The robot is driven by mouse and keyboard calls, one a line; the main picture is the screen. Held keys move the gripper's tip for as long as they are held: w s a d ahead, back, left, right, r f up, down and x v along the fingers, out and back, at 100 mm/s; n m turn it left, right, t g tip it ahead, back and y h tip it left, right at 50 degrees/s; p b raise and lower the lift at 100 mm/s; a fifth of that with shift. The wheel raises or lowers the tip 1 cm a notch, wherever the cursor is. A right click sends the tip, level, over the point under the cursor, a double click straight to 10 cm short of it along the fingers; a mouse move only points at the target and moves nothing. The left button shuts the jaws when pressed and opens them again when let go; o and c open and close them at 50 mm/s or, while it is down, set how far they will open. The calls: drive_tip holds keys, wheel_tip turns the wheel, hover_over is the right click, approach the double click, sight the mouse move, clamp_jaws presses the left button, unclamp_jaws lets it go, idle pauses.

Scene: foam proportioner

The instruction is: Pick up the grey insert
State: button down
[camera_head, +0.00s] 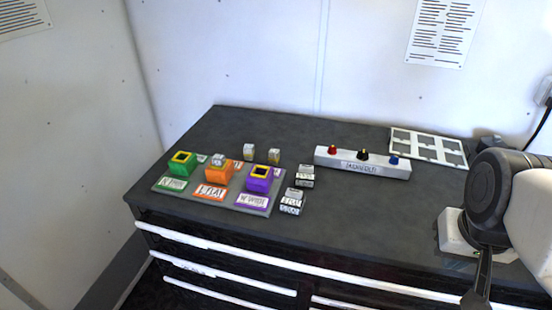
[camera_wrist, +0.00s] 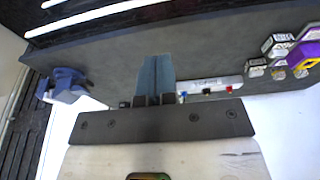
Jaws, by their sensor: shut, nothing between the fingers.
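Several small pale grey blocks with labels stand on the dark bench top. Two small blocks are behind the coloured holders, a left one (camera_head: 249,152) and a right one (camera_head: 274,155). A grey-topped labelled block (camera_head: 306,172) and a nearer one (camera_head: 294,195) stand right of the purple holder (camera_head: 261,179). Another grey piece (camera_head: 217,159) shows at the top of the orange holder (camera_head: 217,175). I cannot tell which is the grey insert. My gripper (camera_wrist: 156,78) is shut and empty, well away from the blocks, which show at the right edge in the wrist view (camera_wrist: 279,45).
A green holder (camera_head: 181,165) stands left of the orange one on a grey base. A long white bar (camera_head: 362,162) with red, black and blue knobs lies mid-bench. A white compartment frame (camera_head: 430,147) lies behind it. A blue object (camera_wrist: 66,84) is at the wrist view's left.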

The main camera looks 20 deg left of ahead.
drive_tip(key=c, duration=1.8)
unclamp_jaws()
drive_tip(key=o, duration=0.8)
drive_tip(key=shift+c, duration=0.2)
